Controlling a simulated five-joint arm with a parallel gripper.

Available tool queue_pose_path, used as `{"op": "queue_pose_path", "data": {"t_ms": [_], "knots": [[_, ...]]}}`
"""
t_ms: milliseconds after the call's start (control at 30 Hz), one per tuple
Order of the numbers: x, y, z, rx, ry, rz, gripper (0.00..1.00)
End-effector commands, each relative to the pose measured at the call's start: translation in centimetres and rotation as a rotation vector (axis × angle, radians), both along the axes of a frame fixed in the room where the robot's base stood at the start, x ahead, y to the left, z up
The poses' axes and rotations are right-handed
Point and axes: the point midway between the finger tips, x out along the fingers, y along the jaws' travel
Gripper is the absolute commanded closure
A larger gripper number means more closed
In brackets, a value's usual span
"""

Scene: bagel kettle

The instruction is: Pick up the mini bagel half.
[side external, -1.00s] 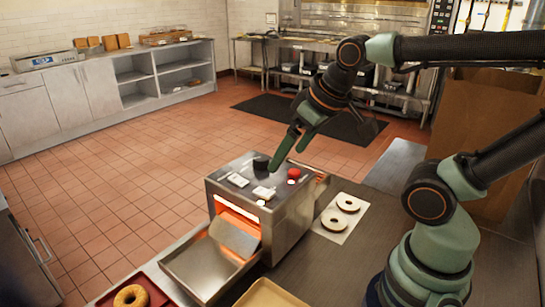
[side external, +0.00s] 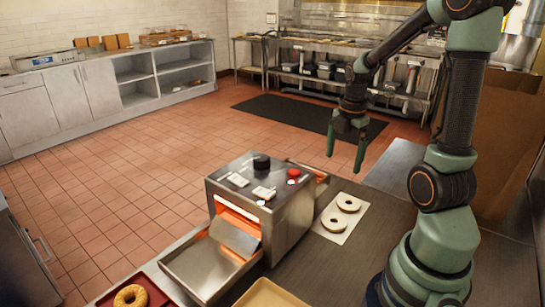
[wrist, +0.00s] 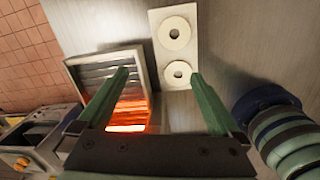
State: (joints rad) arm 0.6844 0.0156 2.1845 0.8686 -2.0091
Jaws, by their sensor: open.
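Two pale bagel halves lie cut face up on a white sheet (side external: 323,231) on the steel counter, beside the toaster. In the side view, one half (side external: 348,209) is farther back and the other half (side external: 334,229) is nearer. In the wrist view, one half (wrist: 163,35) is at the top and the other half (wrist: 168,77) is below it, near the right fingertip. My gripper (side external: 345,162) is open and empty, pointing down, well above the counter behind the sheet. Its spread fingers also show in the wrist view (wrist: 160,75).
The steel toaster (side external: 290,220) with a glowing front slot and sloping tray (side external: 190,275) stands left of the sheet. A bagel (side external: 122,300) lies on a red tray (side external: 158,299) at the bottom left. A tan tray (side external: 268,294) is at the front. Counter right of the sheet is clear.

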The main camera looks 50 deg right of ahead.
Motion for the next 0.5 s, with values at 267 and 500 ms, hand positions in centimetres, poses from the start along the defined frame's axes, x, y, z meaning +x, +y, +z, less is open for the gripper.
{"op": "queue_pose_path", "data": {"t_ms": [267,500], "knots": [[-2.3,-3.2,-2.5,0.038,0.060,0.225,0.00],[-2.5,-3.3,-5.5,0.044,0.066,0.248,0.00]]}}
